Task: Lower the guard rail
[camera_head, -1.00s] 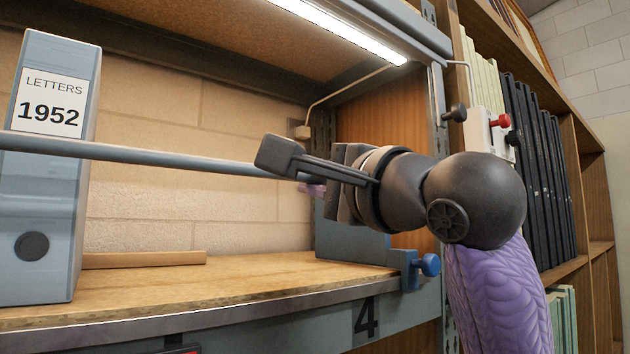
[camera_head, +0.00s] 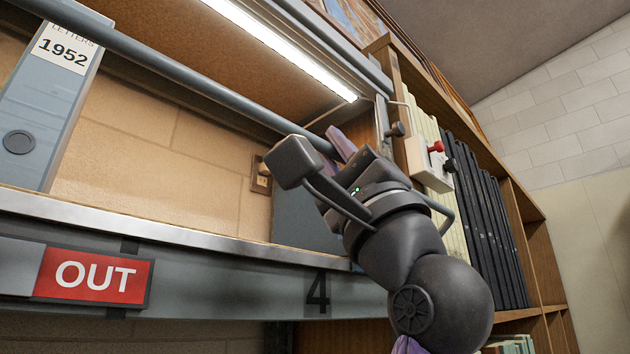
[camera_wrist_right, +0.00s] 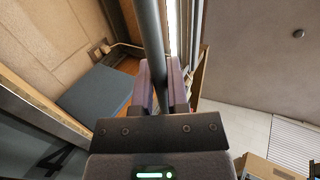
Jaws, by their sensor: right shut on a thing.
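The guard rail (camera_head: 190,75) is a grey-blue bar slanting across the front of the shelf bay, from upper left down to my right gripper (camera_head: 318,152). It crosses at the top of the binder, above the shelf board. My right gripper is shut on the rail near its right part. In the right wrist view the rail (camera_wrist_right: 151,40) runs between the two fingers (camera_wrist_right: 160,88). The rail's far right end is hidden behind the gripper. My left gripper is not in view.
A grey-blue binder labelled 1952 (camera_head: 45,100) stands at left. The shelf's metal front edge (camera_head: 150,234) carries a red OUT sign (camera_head: 93,275). A lit lamp (camera_head: 285,50) is above. A white box with a red knob (camera_head: 428,165) is to the right, beside dark volumes (camera_head: 490,220).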

